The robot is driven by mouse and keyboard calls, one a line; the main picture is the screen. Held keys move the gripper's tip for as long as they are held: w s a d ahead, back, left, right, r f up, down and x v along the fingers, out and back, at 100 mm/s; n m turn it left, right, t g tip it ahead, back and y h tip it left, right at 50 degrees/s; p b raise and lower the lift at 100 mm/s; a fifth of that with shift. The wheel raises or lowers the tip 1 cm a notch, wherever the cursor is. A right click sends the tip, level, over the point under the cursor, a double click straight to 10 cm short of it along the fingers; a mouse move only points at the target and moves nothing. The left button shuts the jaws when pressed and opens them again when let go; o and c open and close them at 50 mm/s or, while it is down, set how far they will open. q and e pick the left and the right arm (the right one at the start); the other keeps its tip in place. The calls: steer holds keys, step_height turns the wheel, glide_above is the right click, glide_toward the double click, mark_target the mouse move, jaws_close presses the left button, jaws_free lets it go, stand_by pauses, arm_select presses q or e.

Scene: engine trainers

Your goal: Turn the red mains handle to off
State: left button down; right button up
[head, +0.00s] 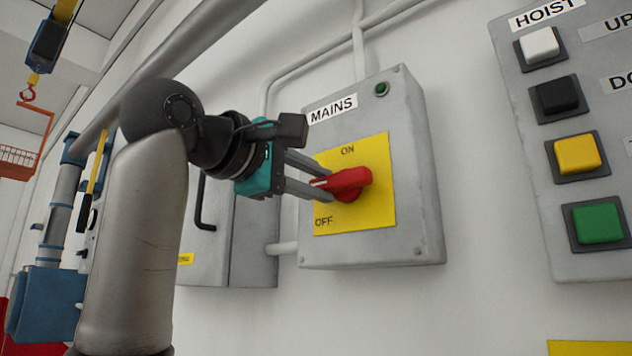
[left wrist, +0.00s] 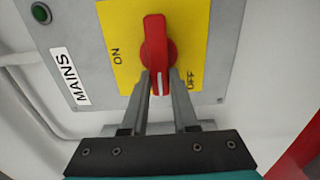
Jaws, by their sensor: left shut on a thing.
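The red mains handle (head: 348,182) sits on a yellow plate (head: 375,215) on the grey MAINS box (head: 420,170). The plate reads ON above the handle and OFF at the lower left. The handle lies nearly level, its white-marked end to the left, pointing at neither word. My left gripper (head: 318,180) comes in from the left, shut on that end. In the left wrist view the handle (left wrist: 155,42) stands between the fingertips (left wrist: 160,85), its white mark toward the gripper, with ON to the left and OFF to the right. My right gripper is not in view.
A hoist panel (head: 530,130) with white, black, yellow and green buttons is on the wall to the right. A green lamp (head: 381,89) tops the MAINS box. A grey cabinet (head: 240,245) with a black handle is behind my left arm. Pipes run along the wall.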

arm_select(q)
steer(key=c, duration=0.7)
jaws_free()
steer(key=b+v, duration=0.4)
steer(key=v, duration=1.1)
steer(key=shift+s+b, duration=0.1)
steer(key=shift+b, duration=0.2)
